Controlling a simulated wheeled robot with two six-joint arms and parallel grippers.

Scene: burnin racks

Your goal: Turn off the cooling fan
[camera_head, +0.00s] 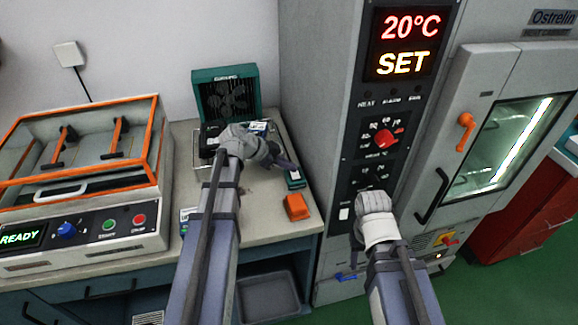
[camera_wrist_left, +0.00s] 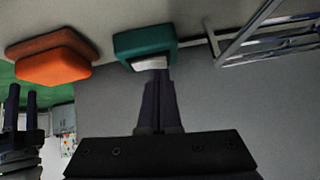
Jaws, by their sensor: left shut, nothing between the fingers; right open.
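The cooling fan (camera_head: 226,98) is a green box with a dark fan grille at the back of the bench. A small green switch box (camera_head: 295,179) with a white rocker (camera_wrist_left: 150,63) sits near the bench's right edge; the box also shows in the left wrist view (camera_wrist_left: 143,41). My left gripper (camera_head: 291,165) is shut and empty, its tips at the rocker; I cannot tell whether they touch it. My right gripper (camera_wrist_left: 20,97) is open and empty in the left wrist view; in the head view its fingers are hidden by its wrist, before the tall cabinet.
An orange block (camera_head: 297,207) lies on the bench in front of the switch box. A metal wire rack (camera_wrist_left: 262,32) stands beside the box. The tall grey cabinet (camera_head: 318,70) borders the bench at right. An orange-framed machine (camera_head: 77,190) stands at left.

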